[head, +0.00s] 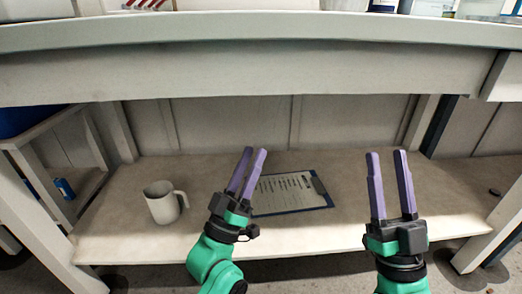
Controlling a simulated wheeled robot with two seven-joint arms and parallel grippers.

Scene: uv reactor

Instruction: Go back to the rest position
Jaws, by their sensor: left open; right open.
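My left gripper (252,156) is open and empty, its two purple fingers pointing up in front of the lower shelf. It overlaps the left edge of a clipboard in the picture. My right gripper (385,154) is also open and empty, fingers pointing up, to the right of the clipboard. Both grippers appear below the front edge of the bench top in the picture. Neither holds anything.
A white mug (162,204) stands on the lower shelf (140,243), left of my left gripper. The clipboard (291,193) with a sheet lies on that shelf. The bench top (260,32) spans above, with items along its back. A blue bin (25,119) is at the left.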

